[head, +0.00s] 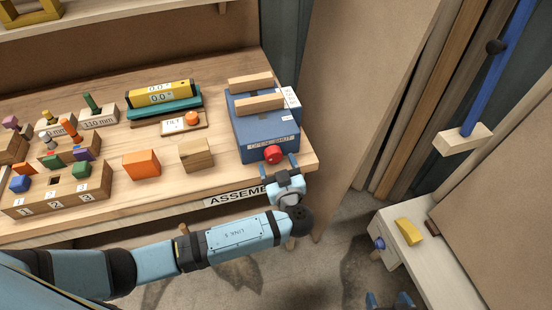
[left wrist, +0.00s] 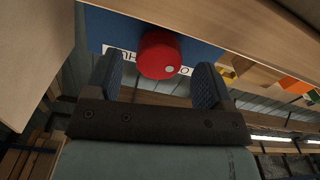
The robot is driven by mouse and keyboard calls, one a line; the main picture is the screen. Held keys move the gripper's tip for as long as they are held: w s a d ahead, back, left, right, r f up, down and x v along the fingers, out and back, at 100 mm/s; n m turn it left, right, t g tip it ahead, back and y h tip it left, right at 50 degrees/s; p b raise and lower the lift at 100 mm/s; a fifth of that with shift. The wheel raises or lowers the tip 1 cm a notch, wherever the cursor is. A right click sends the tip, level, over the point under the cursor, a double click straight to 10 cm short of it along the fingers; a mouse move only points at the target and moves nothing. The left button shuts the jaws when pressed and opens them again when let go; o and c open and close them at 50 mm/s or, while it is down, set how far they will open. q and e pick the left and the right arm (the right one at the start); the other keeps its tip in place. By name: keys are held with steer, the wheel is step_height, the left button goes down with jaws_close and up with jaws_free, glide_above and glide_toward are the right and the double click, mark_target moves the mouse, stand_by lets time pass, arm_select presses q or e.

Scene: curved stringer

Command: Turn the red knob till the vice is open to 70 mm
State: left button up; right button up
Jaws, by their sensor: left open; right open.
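The vice (head: 262,130) is a blue block at the right end of the bench, with two pale wooden jaws (head: 259,103) on top and a narrow gap between them. Its front edge has a label reading OPEN and SHUT. The red knob (head: 273,154) sticks out of its front face; it also shows in the left wrist view (left wrist: 158,55), with a pale dot on it. My left gripper (head: 280,164) is open at the knob, one finger on each side, with visible gaps in the wrist view. My right gripper (head: 389,300) is open and empty at the bottom edge.
Left on the bench are an orange block (head: 141,163), a wooden block (head: 196,154), a yellow level with a display (head: 160,93), a TILT plate (head: 184,123) and racks of coloured pegs (head: 60,190). A side table (head: 410,245) with a yellow piece stands at right.

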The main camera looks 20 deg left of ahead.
arm_select(q)
steer(key=shift+x, duration=0.8)
